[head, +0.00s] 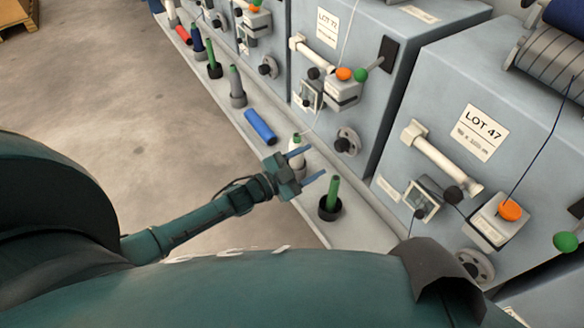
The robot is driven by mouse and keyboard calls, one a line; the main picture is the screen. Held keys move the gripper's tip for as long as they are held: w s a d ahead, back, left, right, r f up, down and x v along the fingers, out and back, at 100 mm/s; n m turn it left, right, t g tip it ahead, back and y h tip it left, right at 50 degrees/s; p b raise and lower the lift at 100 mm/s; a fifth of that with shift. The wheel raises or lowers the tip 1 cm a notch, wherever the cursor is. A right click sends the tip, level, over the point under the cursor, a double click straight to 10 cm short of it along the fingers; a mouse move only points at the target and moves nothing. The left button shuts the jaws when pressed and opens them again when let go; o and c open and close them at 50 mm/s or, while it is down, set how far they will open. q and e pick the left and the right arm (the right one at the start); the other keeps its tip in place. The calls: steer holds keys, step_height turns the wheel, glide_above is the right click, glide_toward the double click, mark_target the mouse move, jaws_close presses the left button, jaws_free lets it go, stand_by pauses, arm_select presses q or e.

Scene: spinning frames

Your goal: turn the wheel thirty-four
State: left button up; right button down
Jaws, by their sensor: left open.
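A small grey wheel (347,141) sits low on the front of the machine marked LOT 72. A second grey wheel (475,265) sits low on the machine marked LOT 47, partly hidden by my own body. No number thirty-four can be read on either. My left gripper (315,163) is open and empty over the shelf, its two blue fingers pointing right toward the machines. It is left of and below the first wheel in the picture, apart from it. A white bobbin (297,161) shows just behind the upper finger. My right gripper does not show.
A green bobbin in a dark cup (331,209) stands close to the lower finger. A blue tube (260,127) lies on the pale shelf (349,232). Several more bobbins stand further back. Knobs and levers jut from the machine fronts.

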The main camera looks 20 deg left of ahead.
arm_select(q)
steer(key=shift+v, duration=2.85)
